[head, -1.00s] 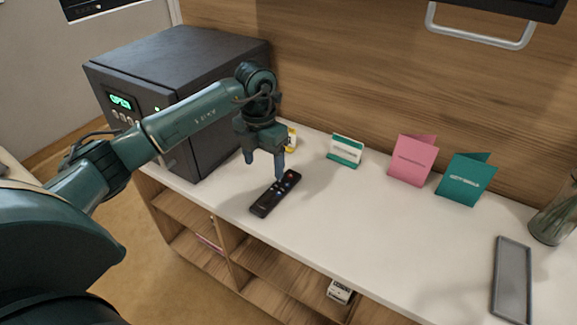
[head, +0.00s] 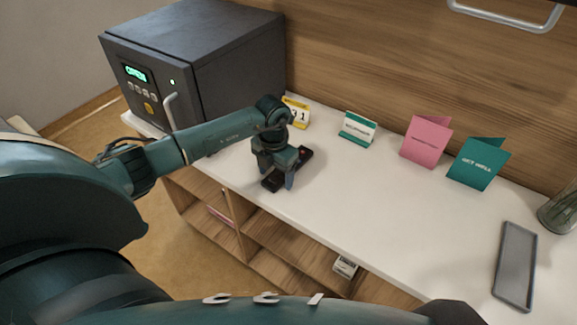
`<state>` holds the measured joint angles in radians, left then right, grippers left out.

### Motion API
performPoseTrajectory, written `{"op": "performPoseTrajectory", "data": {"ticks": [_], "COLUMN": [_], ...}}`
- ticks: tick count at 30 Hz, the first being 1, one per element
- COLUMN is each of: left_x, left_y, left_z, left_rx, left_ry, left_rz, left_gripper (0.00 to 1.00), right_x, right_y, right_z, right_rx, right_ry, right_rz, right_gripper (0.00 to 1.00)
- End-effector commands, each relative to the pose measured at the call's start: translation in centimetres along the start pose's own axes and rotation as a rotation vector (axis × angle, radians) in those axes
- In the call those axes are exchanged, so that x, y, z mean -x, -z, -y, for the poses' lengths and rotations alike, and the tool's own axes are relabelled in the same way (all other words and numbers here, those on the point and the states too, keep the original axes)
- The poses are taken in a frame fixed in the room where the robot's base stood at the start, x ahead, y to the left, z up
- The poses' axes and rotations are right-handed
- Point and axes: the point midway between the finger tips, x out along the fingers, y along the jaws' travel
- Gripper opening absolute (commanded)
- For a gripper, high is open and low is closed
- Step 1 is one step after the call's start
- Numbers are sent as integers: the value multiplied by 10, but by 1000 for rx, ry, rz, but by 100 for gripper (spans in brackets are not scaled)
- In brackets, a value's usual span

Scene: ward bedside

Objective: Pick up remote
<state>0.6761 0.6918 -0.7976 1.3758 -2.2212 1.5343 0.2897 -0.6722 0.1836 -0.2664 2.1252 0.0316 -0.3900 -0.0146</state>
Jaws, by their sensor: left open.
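The black remote (head: 272,182) lies flat on the white counter, set at a slant, close to the counter's front edge. My left gripper (head: 277,181) points down right over the remote, with its fingers low around the remote's middle. The jaws are open, and I cannot tell whether the fingers touch the remote. The gripper hides the middle of the remote; its two ends show. My right gripper is not in the head view.
A dark safe (head: 200,65) stands at the left of the counter (head: 380,215). Behind the gripper is a yellow-and-white calendar (head: 297,112). A green-and-white sign (head: 357,130), pink card (head: 426,142) and teal card (head: 478,164) stand along the back. A grey tray (head: 515,268) lies at right.

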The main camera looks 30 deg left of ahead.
Motion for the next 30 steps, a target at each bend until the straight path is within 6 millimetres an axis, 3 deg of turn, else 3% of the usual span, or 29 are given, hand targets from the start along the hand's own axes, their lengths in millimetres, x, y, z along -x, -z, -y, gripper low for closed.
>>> {"op": "performPoseTrajectory", "data": {"ticks": [8, 26, 30], "left_x": [-3, -3, -2], "left_y": [0, 0, 0], "left_z": [0, 0, 0], "left_rx": [-1, -1, -1], "left_ry": [0, 0, 0], "left_rz": [1, 1, 2], "left_gripper": [69, 20, 18], "right_x": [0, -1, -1], "right_y": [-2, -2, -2], "right_z": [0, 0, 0], "right_rx": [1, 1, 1], "right_ry": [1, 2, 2], "right_rz": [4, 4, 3], "right_gripper": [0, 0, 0]}}
